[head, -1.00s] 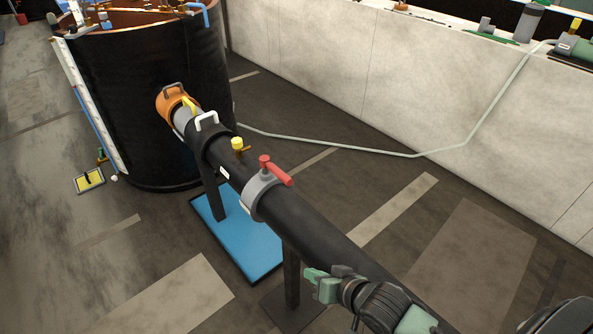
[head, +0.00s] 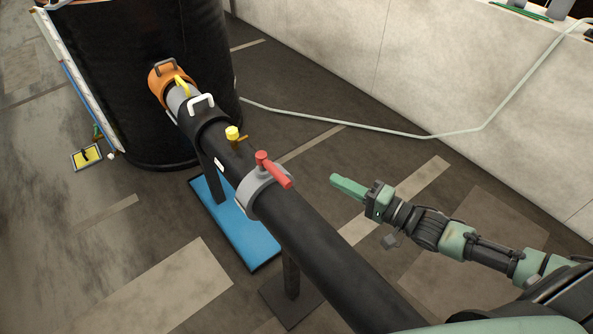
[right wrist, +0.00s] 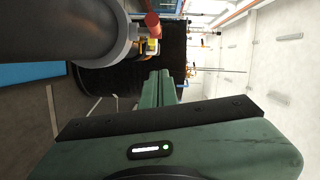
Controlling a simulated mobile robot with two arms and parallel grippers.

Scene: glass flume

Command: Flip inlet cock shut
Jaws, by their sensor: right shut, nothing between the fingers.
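The inlet cock has a red lever handle (head: 275,171) on a grey collar (head: 257,194) around the black pipe (head: 318,253). The lever points toward the lower right in the head view, slanting across the pipe. My right gripper (head: 334,180) is green, shut and empty, to the right of the lever and apart from it. In the right wrist view the shut fingers (right wrist: 159,76) point forward, and the red handle (right wrist: 152,20) shows above and slightly left of them, beside the grey collar (right wrist: 121,35). My left gripper is not in view.
A yellow-knobbed small cock (head: 233,133), a white handle (head: 200,103) and an orange collar (head: 170,84) sit further along the pipe toward the black tank (head: 115,90). A blue tray (head: 240,232) lies below. A pale hose (head: 400,134) crosses the floor. The floor right of the pipe is open.

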